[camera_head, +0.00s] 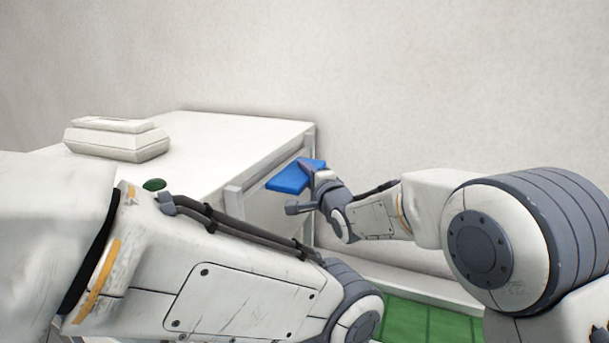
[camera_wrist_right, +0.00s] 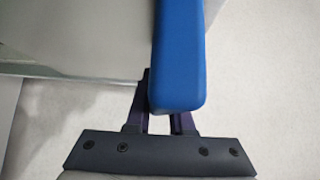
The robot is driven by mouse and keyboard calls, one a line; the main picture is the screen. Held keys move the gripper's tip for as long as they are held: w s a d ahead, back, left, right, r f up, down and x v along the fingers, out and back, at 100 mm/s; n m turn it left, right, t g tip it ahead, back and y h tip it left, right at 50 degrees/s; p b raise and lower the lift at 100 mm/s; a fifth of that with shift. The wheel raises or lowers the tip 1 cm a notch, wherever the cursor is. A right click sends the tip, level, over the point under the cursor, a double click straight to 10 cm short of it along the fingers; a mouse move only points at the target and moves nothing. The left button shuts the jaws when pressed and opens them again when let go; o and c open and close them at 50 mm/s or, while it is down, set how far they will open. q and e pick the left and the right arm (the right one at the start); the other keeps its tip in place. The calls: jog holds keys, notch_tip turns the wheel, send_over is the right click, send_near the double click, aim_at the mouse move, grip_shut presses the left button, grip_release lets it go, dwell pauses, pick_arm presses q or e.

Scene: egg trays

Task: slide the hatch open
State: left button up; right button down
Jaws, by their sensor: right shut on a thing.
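The blue handle (camera_head: 288,179) is on the side of a white cabinet (camera_head: 240,132), at the right end of the front panel (camera_head: 262,208), which looks like the hatch. My right gripper (camera_head: 311,168) is at the handle and shut on it. In the right wrist view the blue handle (camera_wrist_right: 180,50) runs between the two dark fingers of the right gripper (camera_wrist_right: 160,112). My left arm crosses the lower left of the head view and covers much of the cabinet's front. My left gripper is out of sight.
A pale closed egg carton (camera_head: 117,140) sits on the cabinet top, towards the left. A small green round thing (camera_head: 154,184) shows behind my left arm. A green surface (camera_head: 425,322) lies at the lower right. A plain wall stands close behind the cabinet.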

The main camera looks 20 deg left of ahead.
jog(key=c, duration=0.8)
grip_release()
jog(key=shift+s+d, duration=0.1)
jog(key=shift+s+d+b, duration=0.2)
jog(key=shift+s+b, duration=0.05)
jog(key=shift+b, duration=0.05)
jog(key=b+v, duration=0.3)
jog(key=v, duration=0.6)
jog(key=shift+s+d+b, duration=0.2)
jog(key=shift+d+b, duration=0.1)
